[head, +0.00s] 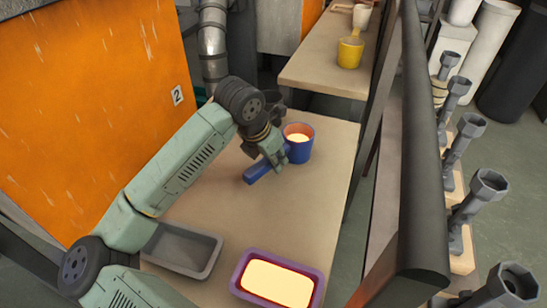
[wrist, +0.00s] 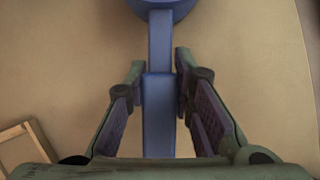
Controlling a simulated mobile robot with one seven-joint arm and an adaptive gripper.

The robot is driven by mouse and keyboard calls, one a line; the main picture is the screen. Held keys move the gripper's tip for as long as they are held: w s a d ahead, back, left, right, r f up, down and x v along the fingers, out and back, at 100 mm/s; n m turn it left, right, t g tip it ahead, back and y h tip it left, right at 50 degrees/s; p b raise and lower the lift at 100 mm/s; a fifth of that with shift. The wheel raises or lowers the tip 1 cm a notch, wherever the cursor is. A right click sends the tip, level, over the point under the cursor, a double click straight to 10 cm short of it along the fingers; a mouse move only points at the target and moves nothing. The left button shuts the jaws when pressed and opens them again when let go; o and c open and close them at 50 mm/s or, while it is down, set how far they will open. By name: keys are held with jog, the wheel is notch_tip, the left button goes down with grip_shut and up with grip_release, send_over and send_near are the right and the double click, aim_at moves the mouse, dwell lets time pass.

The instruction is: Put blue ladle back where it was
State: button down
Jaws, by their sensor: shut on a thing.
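The blue ladle (head: 306,152) is at the middle of the near table, its cup upright. The cup has an orange inside and a pale yellow fill. My gripper (head: 274,160) is shut on the ladle's handle (head: 257,171), which sticks out past the fingers to the lower left. In the wrist view my gripper (wrist: 161,95) has a finger on each side of the blue handle (wrist: 158,120), and the cup (wrist: 161,8) is cut off at the top edge. I cannot tell whether the ladle touches the table.
On the near table (head: 335,190) stand a grey empty tray (head: 212,262) and a purple tray (head: 240,262) with pale yellow fill. A yellow ladle (head: 350,54) stands on the far table (head: 315,75). A dark rail (head: 424,150) runs along the right. An orange cabinet (head: 90,110) stands left.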

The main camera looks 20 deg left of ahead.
jog(key=c, duration=1.4)
grip_release()
jog(key=b+v, duration=0.1)
jog(key=v, duration=1.1)
jog(key=shift+r, duration=0.15)
